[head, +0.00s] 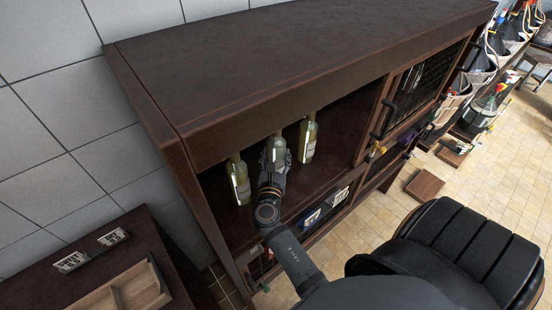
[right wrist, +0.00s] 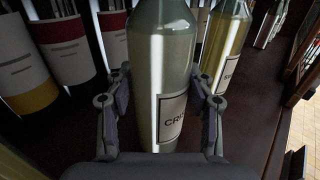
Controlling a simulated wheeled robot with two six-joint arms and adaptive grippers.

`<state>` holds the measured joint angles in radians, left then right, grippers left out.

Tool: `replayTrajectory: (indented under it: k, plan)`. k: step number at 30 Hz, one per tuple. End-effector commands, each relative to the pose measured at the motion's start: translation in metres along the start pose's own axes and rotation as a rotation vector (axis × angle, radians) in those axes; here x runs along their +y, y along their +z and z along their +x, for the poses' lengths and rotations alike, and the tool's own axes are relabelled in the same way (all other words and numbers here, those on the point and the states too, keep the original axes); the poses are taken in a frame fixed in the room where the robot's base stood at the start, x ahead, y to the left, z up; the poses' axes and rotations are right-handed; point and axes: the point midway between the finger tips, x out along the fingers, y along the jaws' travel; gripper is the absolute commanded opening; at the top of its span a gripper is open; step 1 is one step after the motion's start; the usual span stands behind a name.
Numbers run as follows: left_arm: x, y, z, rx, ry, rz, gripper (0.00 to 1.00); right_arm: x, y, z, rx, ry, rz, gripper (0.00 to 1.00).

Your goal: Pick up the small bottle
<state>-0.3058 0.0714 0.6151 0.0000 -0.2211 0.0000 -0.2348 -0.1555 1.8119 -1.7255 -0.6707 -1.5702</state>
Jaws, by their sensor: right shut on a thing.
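Three pale yellow-green bottles with white labels stand in the open compartment of a dark wooden cabinet in the head view. The middle small bottle (head: 276,143) is between the fingers of my right gripper (head: 274,167). In the right wrist view this bottle (right wrist: 160,60) fills the middle, upright, with a finger on each side. My right gripper (right wrist: 162,95) is shut on it. The bottle's lower end is hidden by the gripper. The left bottle (head: 238,181) and the right bottle (head: 308,139) stand apart from it. My left gripper is not in view.
The cabinet's top edge (head: 300,75) overhangs the bottles. A mesh door (head: 425,80) is at its right. Larger labelled bottles (right wrist: 62,45) stand at left in the right wrist view. A dark table with a wooden tray (head: 125,290) is at lower left.

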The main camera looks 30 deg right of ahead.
Motion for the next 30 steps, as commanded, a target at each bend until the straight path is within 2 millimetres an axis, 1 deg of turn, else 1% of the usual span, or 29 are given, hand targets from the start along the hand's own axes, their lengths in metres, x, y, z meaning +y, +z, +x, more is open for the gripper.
replayTrajectory:
  k: [1,5,8,11,14,18,21,24,26,30]
  plan:
    - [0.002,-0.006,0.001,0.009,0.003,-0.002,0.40,-0.001,-0.004,-0.001,0.008,0.000,-0.002,0.00]
    - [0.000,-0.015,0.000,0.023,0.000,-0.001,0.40,0.000,-0.003,-0.001,0.005,0.000,-0.001,0.00]
    - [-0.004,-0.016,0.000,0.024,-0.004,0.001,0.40,0.000,-0.003,-0.001,0.006,0.000,-0.001,0.00]
    - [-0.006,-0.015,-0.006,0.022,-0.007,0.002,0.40,0.000,0.003,-0.001,0.007,0.000,0.000,0.00]
    - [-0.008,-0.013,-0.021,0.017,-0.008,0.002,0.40,0.000,0.019,-0.001,0.006,0.000,0.000,0.00]
    - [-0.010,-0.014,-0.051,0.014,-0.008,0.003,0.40,0.000,0.051,0.000,0.003,0.000,0.000,0.00]
    - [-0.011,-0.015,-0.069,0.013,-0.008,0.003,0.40,0.000,0.069,0.000,0.003,0.000,0.000,0.00]
    - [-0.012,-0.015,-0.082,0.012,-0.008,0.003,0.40,0.000,0.083,0.000,0.003,0.000,0.000,0.00]
    - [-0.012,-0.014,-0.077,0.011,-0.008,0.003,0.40,0.000,0.086,0.000,0.002,-0.001,0.004,0.00]
    - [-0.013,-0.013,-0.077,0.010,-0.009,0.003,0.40,0.000,0.097,0.000,0.002,0.000,0.003,0.00]
